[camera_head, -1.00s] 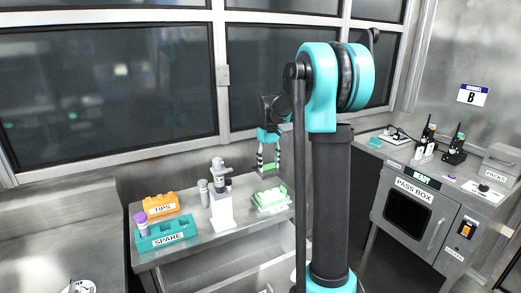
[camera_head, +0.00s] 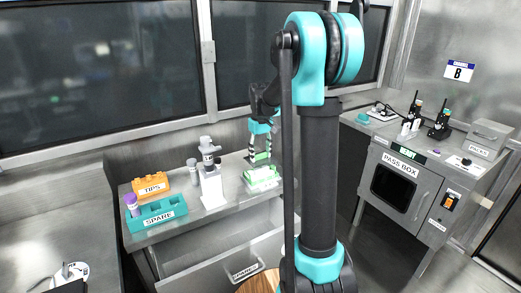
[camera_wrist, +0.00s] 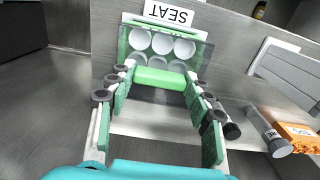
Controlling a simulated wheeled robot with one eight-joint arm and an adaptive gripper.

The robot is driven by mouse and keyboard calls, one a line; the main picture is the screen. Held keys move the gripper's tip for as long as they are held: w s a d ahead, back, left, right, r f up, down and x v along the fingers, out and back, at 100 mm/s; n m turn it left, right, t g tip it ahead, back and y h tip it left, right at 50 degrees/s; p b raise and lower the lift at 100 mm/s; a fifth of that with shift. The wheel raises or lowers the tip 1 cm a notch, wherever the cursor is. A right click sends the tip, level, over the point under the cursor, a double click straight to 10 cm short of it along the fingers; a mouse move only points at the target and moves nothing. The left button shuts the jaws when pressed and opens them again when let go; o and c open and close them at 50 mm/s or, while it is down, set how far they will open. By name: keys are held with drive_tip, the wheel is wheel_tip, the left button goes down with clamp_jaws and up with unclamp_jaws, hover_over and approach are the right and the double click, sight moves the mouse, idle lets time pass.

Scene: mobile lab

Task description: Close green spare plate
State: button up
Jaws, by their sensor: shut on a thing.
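The green plate (camera_head: 262,183) sits on the far right part of the steel bench in the head view. In the wrist view its see-through green panel (camera_wrist: 194,48) shows several round pale wells beneath it. A solid green bar (camera_wrist: 160,78) lies along its near edge. My gripper (camera_head: 261,158) is directly above the plate, pointing down. In the wrist view my gripper (camera_wrist: 161,72) is shut on the green bar, with one finger at each end. I cannot tell whether the panel lies fully flat on the plate.
A white SEAT label (camera_wrist: 168,14) lies beyond the plate. A white microscope-like device (camera_head: 211,180), an orange TIPS rack (camera_head: 150,186) and a teal SPARE rack (camera_head: 157,216) stand to the left. An open drawer (camera_head: 215,259) juts out below. The pass box (camera_head: 397,181) stands right.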

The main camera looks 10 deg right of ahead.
sight(260, 160)
drive_tip(key=shift+f, duration=1.45)
drive_tip(key=shift+f, duration=1.7)
drive_tip(key=o, duration=1.4)
drive_tip(key=shift+c, duration=0.2)
wheel_tip(260, 160, up, 12)
drive_tip(key=shift+r, duration=0.1)
drive_tip(key=shift+s, duration=0.1)
drive_tip(key=s+f+m+t, duration=0.1)
drive_tip(key=s+f, duration=0.4)
drive_tip(key=s, duration=0.4)
drive_tip(key=s+f+m+t, duration=0.1)
drive_tip(key=s+f, duration=0.4)
drive_tip(key=s, duration=0.4)
drive_tip(key=s+f+m+t, duration=0.1)
drive_tip(key=s+f+t, duration=0.1)
drive_tip(key=s+f, duration=0.3)
drive_tip(key=s, duration=0.4)
drive_tip(key=shift+s+a+f+m, duration=0.3)
drive_tip(key=shift+s+a, duration=0.05)
drive_tip(key=shift+s, duration=0.05)
